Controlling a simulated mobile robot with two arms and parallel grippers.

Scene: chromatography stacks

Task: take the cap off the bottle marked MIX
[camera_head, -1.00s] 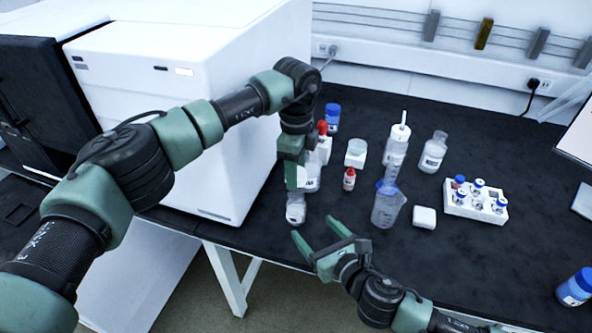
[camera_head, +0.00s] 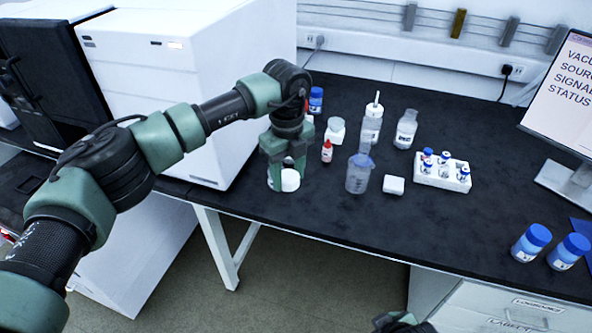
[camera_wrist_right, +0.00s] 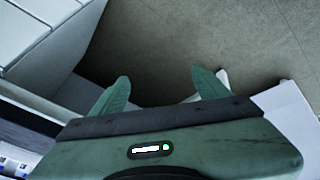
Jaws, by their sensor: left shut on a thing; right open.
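My left gripper (camera_head: 287,170) is low at the front left of the bench, beside the white instrument. It is shut on a small, pale, white-topped item (camera_head: 290,180) showing between and below the fingers. The fingers hide much of this item, and I cannot tell whether it is a cap or a whole bottle. No label reading MIX is legible in any view. My right gripper (camera_wrist_right: 162,88) is open and empty in the right wrist view, with floor beyond its fingers. In the head view only a bit of the right arm shows at the bottom edge.
A vial rack (camera_head: 441,176) and a white block (camera_head: 393,185) lie further right. Two blue-lidded jars (camera_head: 531,243) (camera_head: 567,252) stand by the monitor. The front middle is clear.

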